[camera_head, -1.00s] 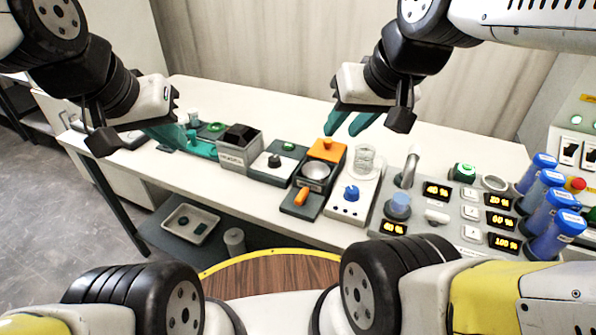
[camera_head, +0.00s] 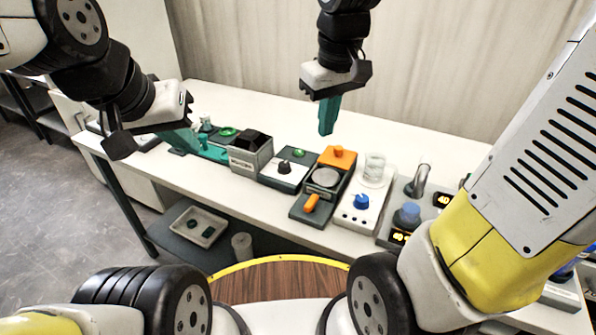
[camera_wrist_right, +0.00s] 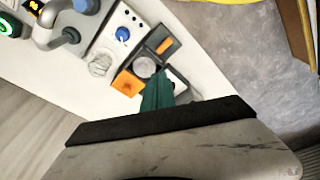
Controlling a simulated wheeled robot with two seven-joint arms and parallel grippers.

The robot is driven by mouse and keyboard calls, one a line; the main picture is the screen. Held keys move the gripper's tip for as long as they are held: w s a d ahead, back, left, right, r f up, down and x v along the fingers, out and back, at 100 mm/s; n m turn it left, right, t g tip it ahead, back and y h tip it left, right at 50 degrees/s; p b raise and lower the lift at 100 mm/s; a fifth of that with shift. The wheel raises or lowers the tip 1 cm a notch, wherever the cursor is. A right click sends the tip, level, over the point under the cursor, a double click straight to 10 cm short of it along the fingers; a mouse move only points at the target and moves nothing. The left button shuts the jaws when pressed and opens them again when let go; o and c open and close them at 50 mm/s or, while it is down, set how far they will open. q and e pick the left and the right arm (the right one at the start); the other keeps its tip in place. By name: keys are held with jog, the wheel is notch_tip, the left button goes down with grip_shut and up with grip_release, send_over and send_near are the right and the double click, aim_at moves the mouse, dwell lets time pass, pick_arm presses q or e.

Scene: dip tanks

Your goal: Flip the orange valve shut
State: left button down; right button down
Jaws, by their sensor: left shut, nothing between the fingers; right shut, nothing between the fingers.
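A dark unit on the table bears an orange block with a round knob (camera_head: 338,157) at its back, a round grey disc (camera_head: 325,178) in the middle and an orange handle (camera_head: 311,203) at its front. I cannot tell which orange part is the valve. The right wrist view shows the orange block (camera_wrist_right: 127,83) and the orange handle (camera_wrist_right: 165,46). My right gripper (camera_head: 326,131) is shut and empty, pointing down above and behind the orange block. In its wrist view, the fingertips (camera_wrist_right: 158,75) overlap the unit's edge. My left gripper (camera_head: 222,156) is shut and empty at the table's left.
A dark-topped box (camera_head: 246,158) and a white unit with a black knob (camera_head: 286,172) stand left of the orange-marked unit. A white unit with a blue knob (camera_head: 361,203) and glass coil stands right, then a grey tap (camera_head: 419,180). The table behind is clear.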

aim_at(311, 205)
jog(key=w+a+f+n+g+h, duration=0.4)
jog(key=w+a+f+n, duration=0.2)
jog(key=w+a+f, duration=0.3)
notch_tip(311, 205, down, 4)
jog(key=shift+w+a, duration=0.3)
jog(key=shift+a, duration=0.5)
jog(key=shift+f, duration=0.1)
jog(key=x, duration=1)
jog(key=shift+s+d, duration=0.2)
jog(key=shift+s, duration=0.1)
jog(key=shift+s+d, duration=0.3)
jog(key=shift+d, duration=0.25)
jog(key=shift+s+d, duration=0.35)
jog(key=shift+d, duration=0.2)
jog(key=shift+s+d, duration=0.3)
jog(key=shift+d, duration=0.15)
